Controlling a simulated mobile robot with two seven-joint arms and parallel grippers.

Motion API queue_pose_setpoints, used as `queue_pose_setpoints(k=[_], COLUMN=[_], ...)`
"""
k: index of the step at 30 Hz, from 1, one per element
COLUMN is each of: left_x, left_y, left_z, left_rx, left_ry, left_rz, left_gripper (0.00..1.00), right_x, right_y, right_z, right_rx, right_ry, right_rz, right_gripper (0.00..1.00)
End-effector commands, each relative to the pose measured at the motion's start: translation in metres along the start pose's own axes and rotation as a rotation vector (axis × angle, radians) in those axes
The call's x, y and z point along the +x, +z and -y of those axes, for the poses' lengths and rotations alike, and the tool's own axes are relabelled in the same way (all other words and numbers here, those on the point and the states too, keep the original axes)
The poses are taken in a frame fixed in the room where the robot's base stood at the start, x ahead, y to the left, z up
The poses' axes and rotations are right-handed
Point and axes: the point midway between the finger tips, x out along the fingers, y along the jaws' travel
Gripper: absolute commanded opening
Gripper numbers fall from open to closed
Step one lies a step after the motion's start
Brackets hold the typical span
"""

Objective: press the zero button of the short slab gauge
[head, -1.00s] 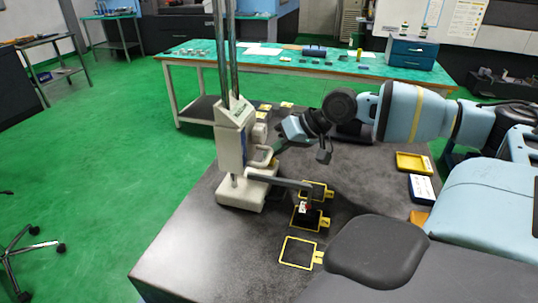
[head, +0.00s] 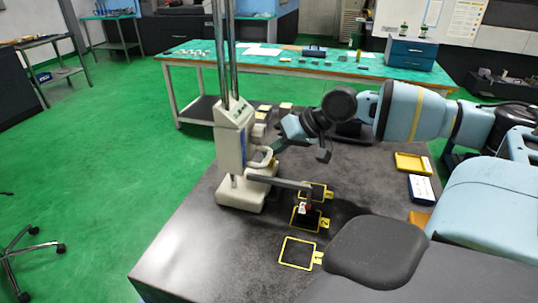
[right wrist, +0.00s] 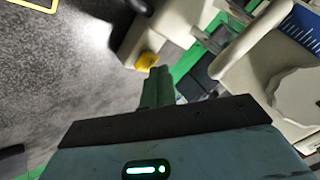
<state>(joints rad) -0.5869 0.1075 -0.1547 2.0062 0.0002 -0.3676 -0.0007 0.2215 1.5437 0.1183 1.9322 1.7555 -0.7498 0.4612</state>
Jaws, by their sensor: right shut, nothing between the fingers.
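The gauge (head: 231,148) is a tall white unit with two metal columns. It stands upright on a white base on the dark table. Its grey arm (head: 282,183) reaches right to a small probe over a yellow-framed square. My right gripper (head: 271,156) is beside the right face of the gauge, by its handle. In the right wrist view, its green fingers (right wrist: 158,85) are shut and empty. Their tips are close to a yellow button-like piece (right wrist: 146,61) on a white part; contact cannot be told. Its label is not readable. My left gripper is out of view.
Yellow-framed squares (head: 298,253) lie along the table's front. A yellow tray (head: 412,163) and a blue-and-white box (head: 420,188) are at the right. A green-topped table (head: 270,61) with small parts stands behind. A dark rounded pad covers the near right.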

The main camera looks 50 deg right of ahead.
Motion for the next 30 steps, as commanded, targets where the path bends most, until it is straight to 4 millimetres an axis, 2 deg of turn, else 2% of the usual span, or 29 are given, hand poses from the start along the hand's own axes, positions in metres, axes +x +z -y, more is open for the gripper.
queue_pose_setpoints(k=[21, 30], left_x=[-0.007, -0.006], left_y=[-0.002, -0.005], left_z=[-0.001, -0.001], left_rx=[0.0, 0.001], left_ry=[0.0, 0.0], left_rz=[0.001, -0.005], left_gripper=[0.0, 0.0], right_x=[-0.038, -0.042], right_y=[-0.028, -0.031], right_z=[0.027, 0.03], right_rx=[-0.001, 0.0], right_ry=[0.0, 0.0], right_rz=[-0.002, -0.001], right_gripper=[0.0, 0.0])
